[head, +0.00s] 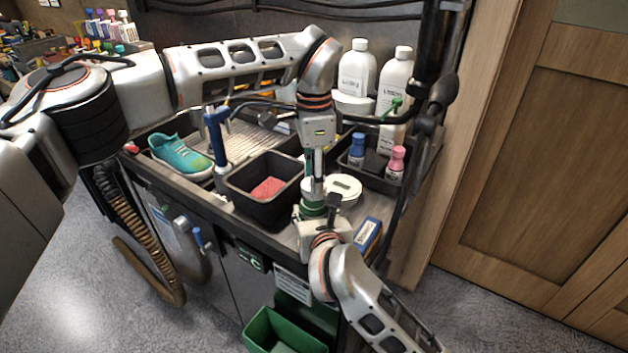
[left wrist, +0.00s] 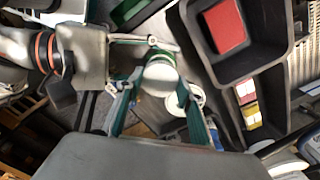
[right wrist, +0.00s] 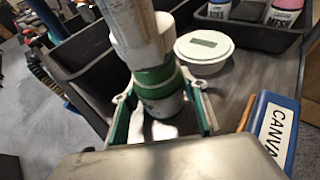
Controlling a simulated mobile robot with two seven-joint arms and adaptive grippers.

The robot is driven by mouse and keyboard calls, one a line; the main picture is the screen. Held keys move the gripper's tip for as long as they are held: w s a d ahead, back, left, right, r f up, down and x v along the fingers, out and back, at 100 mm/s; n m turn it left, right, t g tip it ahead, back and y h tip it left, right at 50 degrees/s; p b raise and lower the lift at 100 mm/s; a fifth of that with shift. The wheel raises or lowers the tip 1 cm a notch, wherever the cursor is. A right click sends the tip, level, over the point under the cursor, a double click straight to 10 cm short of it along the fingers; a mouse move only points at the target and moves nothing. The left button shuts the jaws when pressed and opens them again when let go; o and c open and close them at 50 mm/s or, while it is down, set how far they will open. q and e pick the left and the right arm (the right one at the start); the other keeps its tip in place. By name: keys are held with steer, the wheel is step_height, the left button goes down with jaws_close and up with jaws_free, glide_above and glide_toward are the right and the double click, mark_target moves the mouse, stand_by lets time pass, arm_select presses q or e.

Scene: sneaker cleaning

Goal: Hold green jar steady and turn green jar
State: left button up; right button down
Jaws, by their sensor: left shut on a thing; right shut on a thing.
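The green jar (head: 312,210) stands upright near the front of the cart top, with a white lid showing in the left wrist view (left wrist: 157,80). My left gripper (head: 314,190) points straight down from above, shut on the jar's lid. My right gripper (head: 317,216) comes in low from the front, shut around the jar's body. In the right wrist view the green jar (right wrist: 155,88) sits between my right fingers, with my left gripper above it. Parts of the jar and the lid grip are hidden by the two grippers.
A white lidded tub (right wrist: 205,47) stands just beside the jar. A black bin (head: 240,186) with a red sponge (head: 268,187) is to the left, and a blue box (head: 368,233) is to the right. A teal sneaker (head: 181,155) and white bottles (head: 357,68) stand farther off.

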arm_select(q)
step_height(320, 180, up, 3)
steer(key=shift+r, duration=0.2)
arm_select(e)
steer(key=c, duration=1.1)
jaws_free()
